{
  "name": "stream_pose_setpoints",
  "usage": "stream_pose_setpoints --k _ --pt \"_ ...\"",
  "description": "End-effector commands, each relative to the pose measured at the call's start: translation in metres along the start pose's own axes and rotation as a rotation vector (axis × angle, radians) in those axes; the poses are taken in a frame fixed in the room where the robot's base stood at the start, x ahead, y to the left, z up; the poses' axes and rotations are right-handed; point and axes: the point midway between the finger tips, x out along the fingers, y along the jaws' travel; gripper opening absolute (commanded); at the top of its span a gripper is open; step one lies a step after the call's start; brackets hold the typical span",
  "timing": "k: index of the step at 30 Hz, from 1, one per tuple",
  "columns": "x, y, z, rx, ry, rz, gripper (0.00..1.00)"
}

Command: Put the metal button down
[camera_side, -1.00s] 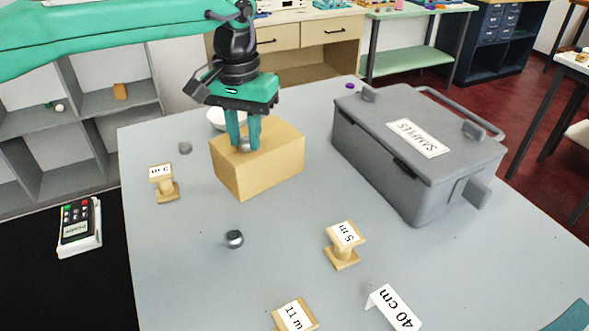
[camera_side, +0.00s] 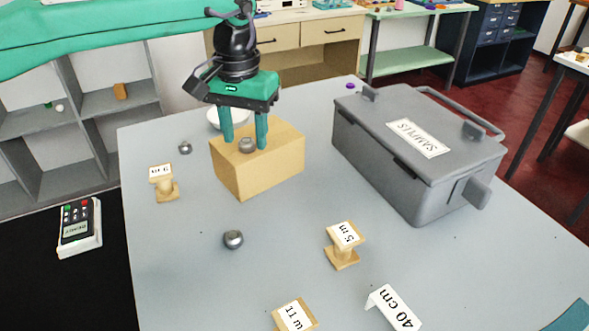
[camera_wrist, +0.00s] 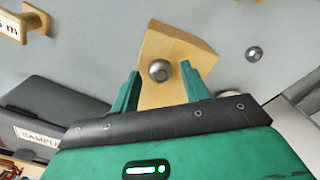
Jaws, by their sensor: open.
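A round grey metal button (camera_side: 247,145) rests on top of the tan cardboard box (camera_side: 258,172). My gripper (camera_side: 245,146) is open, with one green finger on each side of the button and a gap to each. In the wrist view the button (camera_wrist: 160,71) sits on the box top (camera_wrist: 176,46) between the spread fingers (camera_wrist: 161,84). A second metal button (camera_side: 233,239) lies on the grey table in front of the box, and a smaller one (camera_side: 185,148) lies to the box's left.
A grey sample case (camera_side: 415,155) stands right of the box. Wooden spools with labels (camera_side: 165,185) (camera_side: 343,246) (camera_side: 295,315) and a 40 cm card (camera_side: 393,308) stand on the table (camera_side: 190,270). A white bowl (camera_side: 216,117) is partly hidden behind the box. The table's front left is clear.

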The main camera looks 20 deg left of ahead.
Motion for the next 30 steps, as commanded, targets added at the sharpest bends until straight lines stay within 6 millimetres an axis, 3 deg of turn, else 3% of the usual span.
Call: stream_pose_setpoints --k 30 --pt "-0.101 0.001 -0.001 0.0 0.001 0.0 0.46"
